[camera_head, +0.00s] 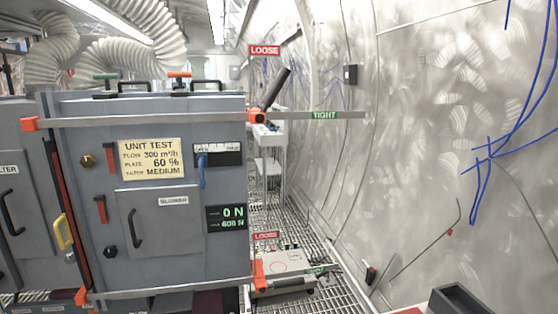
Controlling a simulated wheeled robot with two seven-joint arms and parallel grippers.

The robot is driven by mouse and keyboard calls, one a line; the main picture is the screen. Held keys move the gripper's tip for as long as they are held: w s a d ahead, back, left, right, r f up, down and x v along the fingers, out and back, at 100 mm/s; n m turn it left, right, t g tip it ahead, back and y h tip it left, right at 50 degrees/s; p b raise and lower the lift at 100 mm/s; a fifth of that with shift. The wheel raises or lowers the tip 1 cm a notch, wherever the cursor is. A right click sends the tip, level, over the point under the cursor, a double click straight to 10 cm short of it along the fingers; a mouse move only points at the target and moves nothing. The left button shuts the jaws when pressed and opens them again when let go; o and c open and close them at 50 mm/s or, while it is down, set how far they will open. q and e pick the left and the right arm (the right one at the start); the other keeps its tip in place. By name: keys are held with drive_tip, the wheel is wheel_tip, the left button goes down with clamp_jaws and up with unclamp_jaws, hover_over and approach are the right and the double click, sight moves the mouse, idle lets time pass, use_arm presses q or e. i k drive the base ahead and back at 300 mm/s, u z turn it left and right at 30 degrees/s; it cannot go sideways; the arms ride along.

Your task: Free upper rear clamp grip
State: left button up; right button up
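A grey filter unit (100,200) stands at left with flat metal bands across its top and bottom. At its upper right corner is an orange clamp (256,116) with a black lever grip (277,88) tilted up and right. The grip lies between the red LOOSE label (265,50) above and the green TIGHT label (325,115) to the right. A lower orange clamp (258,273) has a dark lever (287,282) lying near-level towards its TIGHT label (315,270), with a LOOSE label (265,236) above. Neither of my grippers is in view.
The unit's display (227,218) reads 0 N above 600 N. A steel cart (268,165) stands behind on the grated floor (315,235). The curved steel wall (430,150) closes the right side. A dark open box (458,300) is at lower right.

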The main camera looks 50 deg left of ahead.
sight(282, 76)
drive_tip(key=z, duration=0.05)
drive_tip(key=k, duration=1.15)
drive_tip(key=u, duration=0.7)
drive_tip(key=i, duration=0.85)
drive_tip(key=z, duration=0.5)
